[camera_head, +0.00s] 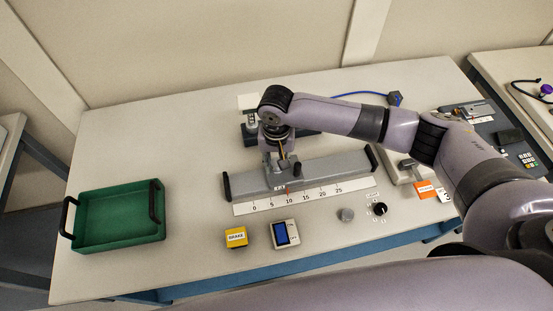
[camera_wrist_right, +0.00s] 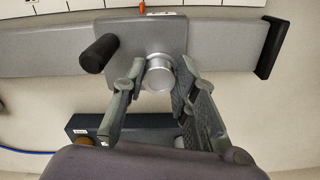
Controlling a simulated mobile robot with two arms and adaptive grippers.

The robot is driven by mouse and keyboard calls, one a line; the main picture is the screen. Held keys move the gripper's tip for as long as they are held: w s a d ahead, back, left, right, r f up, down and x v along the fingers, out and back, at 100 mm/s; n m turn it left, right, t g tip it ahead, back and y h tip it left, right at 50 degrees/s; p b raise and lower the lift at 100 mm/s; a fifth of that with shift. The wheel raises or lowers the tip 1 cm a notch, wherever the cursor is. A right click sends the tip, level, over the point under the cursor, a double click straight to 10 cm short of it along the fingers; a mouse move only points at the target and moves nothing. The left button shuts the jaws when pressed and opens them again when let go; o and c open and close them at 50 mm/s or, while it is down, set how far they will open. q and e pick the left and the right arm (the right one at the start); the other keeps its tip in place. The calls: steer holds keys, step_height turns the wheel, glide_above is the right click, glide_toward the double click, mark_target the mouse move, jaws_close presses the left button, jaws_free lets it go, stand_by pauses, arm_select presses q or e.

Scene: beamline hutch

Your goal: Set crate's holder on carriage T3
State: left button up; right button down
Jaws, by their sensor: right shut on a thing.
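The green crate (camera_head: 120,218) stands at the left of the table, with black handles and no contents visible. The grey carriage (camera_head: 283,180) sits on the rail (camera_head: 328,170), above a ruler strip; its small label is too small to read surely. In the right wrist view the carriage (camera_wrist_right: 140,40) is a flat plate with a black knob. My right gripper (camera_head: 281,160) is over the carriage. In the right wrist view its fingers (camera_wrist_right: 160,72) are closed on the sides of a silver round holder (camera_wrist_right: 158,76), which appears on or just above the plate. My left gripper is out of view.
A yellow box (camera_head: 236,237), a meter with a blue screen (camera_head: 285,233), a grey knob (camera_head: 346,214) and a black dial (camera_head: 380,209) lie in front of the rail. A dark blue block (camera_wrist_right: 95,124) is behind it. Table between crate and rail is clear.

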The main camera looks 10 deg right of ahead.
steer(key=c, duration=1.2)
jaws_free()
step_height(320, 180, up, 12)
steer(key=shift+f, duration=0.1)
